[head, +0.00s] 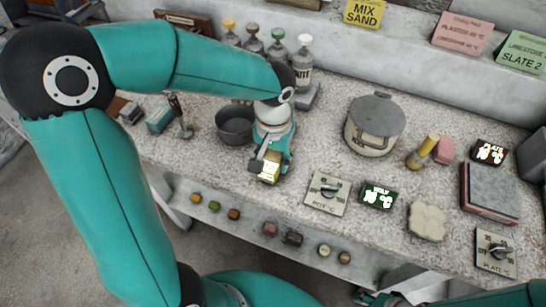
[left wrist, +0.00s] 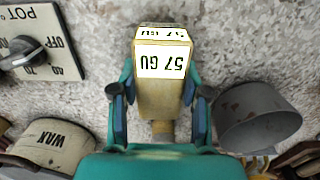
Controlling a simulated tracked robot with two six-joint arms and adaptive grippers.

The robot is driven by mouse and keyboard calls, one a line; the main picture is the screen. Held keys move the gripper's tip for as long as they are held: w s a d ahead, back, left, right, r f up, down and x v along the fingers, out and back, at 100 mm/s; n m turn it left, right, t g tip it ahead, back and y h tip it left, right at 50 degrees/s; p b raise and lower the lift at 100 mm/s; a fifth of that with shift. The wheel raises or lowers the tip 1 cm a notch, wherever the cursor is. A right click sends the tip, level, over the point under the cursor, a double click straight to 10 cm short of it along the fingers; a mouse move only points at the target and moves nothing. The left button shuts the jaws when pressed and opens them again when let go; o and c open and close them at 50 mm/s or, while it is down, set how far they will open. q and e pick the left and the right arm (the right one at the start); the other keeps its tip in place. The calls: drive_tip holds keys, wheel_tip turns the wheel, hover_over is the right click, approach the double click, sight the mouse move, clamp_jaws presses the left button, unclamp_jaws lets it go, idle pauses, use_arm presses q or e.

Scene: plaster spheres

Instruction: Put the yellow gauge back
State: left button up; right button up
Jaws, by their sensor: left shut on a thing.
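The yellow gauge (head: 268,168) is a small pale-yellow block with a lit face, at the counter's middle left in the head view. In the left wrist view the gauge (left wrist: 161,85) shows a white display reading "57 GU", upside down. My left gripper (head: 262,160) is shut on it; in the left wrist view its fingers (left wrist: 158,95) press the block from both sides. The gauge is over the speckled counter (head: 315,140); I cannot tell whether it touches it. My right gripper is not clearly shown.
A dark empty pot (head: 235,125) stands just behind left of the gripper. A lidded wax pot (head: 374,125) stands to the right. A pot dial (head: 326,194) and green readout (head: 379,196) lie right of the gauge. Several bottles (head: 252,39) stand behind.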

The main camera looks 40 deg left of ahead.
sight(273, 157)
use_arm(q)
drive_tip(key=o, duration=1)
drive_tip(key=shift+r, duration=0.1)
wheel_tip(273, 157, up, 12)
drive_tip(key=p, duration=0.1)
